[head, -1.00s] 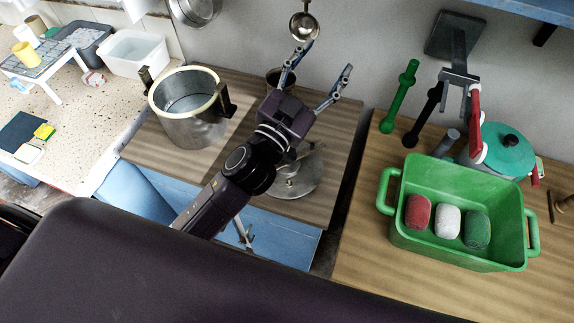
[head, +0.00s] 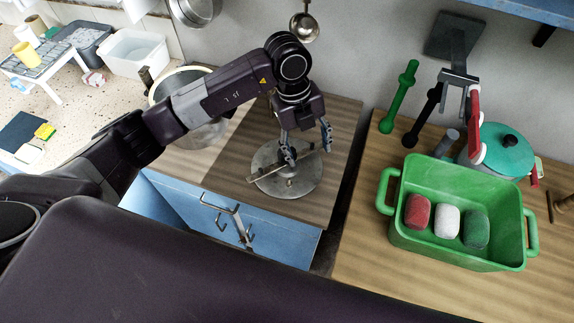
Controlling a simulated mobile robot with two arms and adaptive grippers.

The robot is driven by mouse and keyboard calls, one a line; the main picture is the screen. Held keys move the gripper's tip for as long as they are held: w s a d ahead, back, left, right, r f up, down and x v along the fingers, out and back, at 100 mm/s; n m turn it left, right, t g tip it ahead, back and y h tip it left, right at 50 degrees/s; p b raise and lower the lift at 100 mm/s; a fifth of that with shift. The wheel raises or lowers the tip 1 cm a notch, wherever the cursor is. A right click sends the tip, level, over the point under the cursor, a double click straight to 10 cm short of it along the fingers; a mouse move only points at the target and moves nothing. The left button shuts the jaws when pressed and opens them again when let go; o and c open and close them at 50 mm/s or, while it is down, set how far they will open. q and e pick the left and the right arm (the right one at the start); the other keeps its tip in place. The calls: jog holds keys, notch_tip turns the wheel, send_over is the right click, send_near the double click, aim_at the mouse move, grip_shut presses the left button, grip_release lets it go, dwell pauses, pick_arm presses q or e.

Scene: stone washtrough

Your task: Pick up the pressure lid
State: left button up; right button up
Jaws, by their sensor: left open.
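The pressure lid (head: 303,182) is a round grey metal disc with a bar across its top and a small knob. It lies flat on the wooden counter in the head view. My left gripper (head: 308,154) is open and points down over the back part of the lid, close to the bar. Its left fingertip overlaps the bar in the picture; I cannot tell whether it touches. The fingers hide part of the lid's back edge. My right gripper does not show.
A steel pot (head: 205,137) stands left of the lid, partly behind my left arm. A green tub (head: 455,250) with red, white and green pieces stands on the right counter. A ladle (head: 304,27) hangs above. Bare counter (head: 342,125) lies right of the gripper.

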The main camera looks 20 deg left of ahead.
aim_at(288, 182)
pick_arm(q)
jog(key=a, duration=0.2)
jog(key=w+a+y, duration=0.1)
jog(key=a, duration=0.1)
jog(key=a+n+y, duration=0.1)
jog(key=a, duration=0.1)
jog(key=shift+w, duration=0.15)
jog(key=f+p, duration=0.3)
jog(key=f, duration=0.3)
jog(key=shift+w, duration=0.2)
jog(key=shift+f, duration=0.6)
jog(key=c, duration=1.5)
grip_shut()
jog(key=shift+w+r, duration=0.1)
